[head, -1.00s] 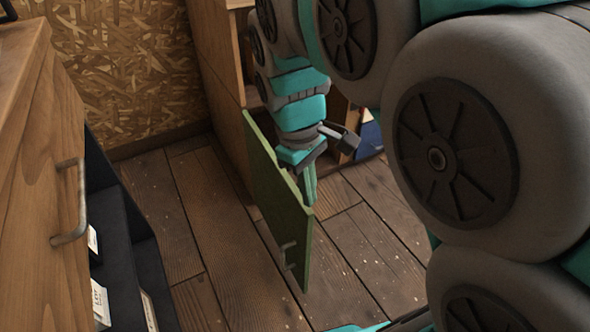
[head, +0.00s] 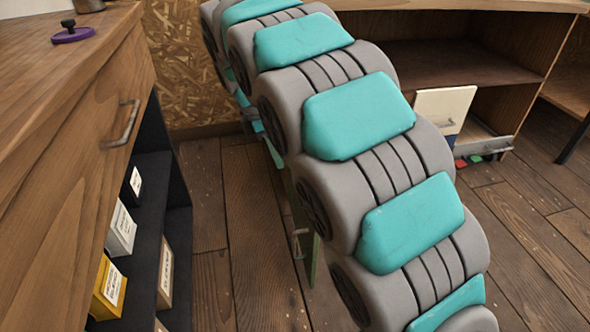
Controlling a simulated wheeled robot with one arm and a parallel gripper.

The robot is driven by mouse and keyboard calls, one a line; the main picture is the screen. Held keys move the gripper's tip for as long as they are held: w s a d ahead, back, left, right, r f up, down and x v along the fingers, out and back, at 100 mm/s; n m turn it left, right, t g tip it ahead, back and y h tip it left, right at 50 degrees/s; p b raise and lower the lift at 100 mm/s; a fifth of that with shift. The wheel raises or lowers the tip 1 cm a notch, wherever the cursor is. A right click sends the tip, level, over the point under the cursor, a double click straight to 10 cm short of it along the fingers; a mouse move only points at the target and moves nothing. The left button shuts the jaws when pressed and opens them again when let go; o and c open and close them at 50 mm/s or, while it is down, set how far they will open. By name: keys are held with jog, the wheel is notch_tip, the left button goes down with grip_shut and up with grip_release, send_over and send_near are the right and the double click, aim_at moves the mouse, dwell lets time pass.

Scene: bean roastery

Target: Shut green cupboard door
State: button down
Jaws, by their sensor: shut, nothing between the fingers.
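The green cupboard door (head: 311,256) shows only as a narrow strip beside my arm, with its metal handle (head: 299,243) on the left side. It stands out over the floorboards, open. My arm hides most of the door and its hinge side. My gripper is hidden behind my own arm, so I cannot tell whether it touches the door.
A wooden counter (head: 60,110) with a drawer handle (head: 124,122) stands at left, above a dark shelf (head: 150,225) holding boxes. At right is a wooden unit (head: 462,57) with a white panel (head: 445,108). Floorboards (head: 235,230) between counter and door are clear.

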jog(key=w+d+f, duration=0.1)
jog(key=d+f, duration=0.5)
jog(key=f, duration=0.2)
jog(key=shift+w+f, duration=0.25)
jog(key=shift+f, duration=0.05)
jog(key=shift+d, duration=0.1)
